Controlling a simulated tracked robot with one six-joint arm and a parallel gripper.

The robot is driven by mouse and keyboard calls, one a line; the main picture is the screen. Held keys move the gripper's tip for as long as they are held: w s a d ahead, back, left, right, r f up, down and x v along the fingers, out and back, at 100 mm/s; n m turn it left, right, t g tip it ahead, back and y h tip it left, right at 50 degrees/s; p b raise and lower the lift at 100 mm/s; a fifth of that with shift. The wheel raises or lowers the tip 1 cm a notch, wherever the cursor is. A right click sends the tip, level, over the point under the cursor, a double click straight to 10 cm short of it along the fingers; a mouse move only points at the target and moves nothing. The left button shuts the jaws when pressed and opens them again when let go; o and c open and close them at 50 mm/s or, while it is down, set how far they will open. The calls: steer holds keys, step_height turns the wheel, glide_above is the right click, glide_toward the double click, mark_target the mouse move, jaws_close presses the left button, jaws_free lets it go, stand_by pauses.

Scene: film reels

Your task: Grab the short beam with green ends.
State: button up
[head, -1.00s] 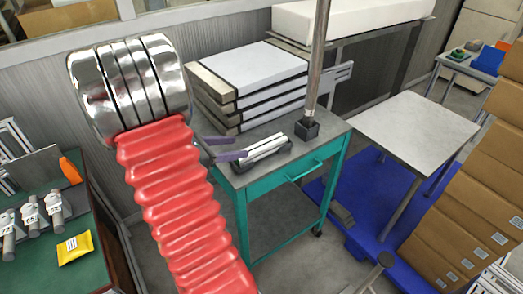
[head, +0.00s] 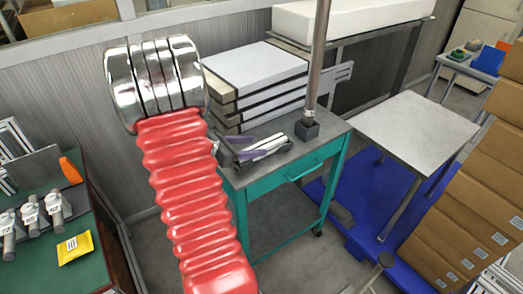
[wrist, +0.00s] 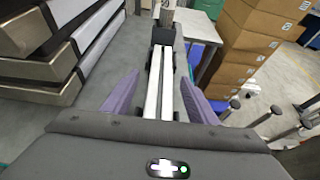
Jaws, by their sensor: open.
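No green ends show in any view. Two pale white bars (wrist: 152,85) lie side by side in a dark holder on the teal cart; they also show in the head view (head: 268,145). I cannot tell whether either is the short beam. My gripper (wrist: 159,78) is open, with its purple fingers on either side of the bars in the wrist view. In the head view my gripper (head: 255,147) is over the holder at the cart's near left part. I cannot tell whether the fingers touch anything. The near ends of the bars are hidden by my gripper body.
A metal post (head: 316,60) rises beside the holder. A grey table (head: 415,122) and stacked cardboard boxes (head: 470,190) are to the right.

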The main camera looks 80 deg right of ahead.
mark_target(260, 146)
steer(key=x, duration=0.4)
steer(key=shift+s, duration=0.1)
stand_by(0.4)
jaws_close()
stand_by(0.5)
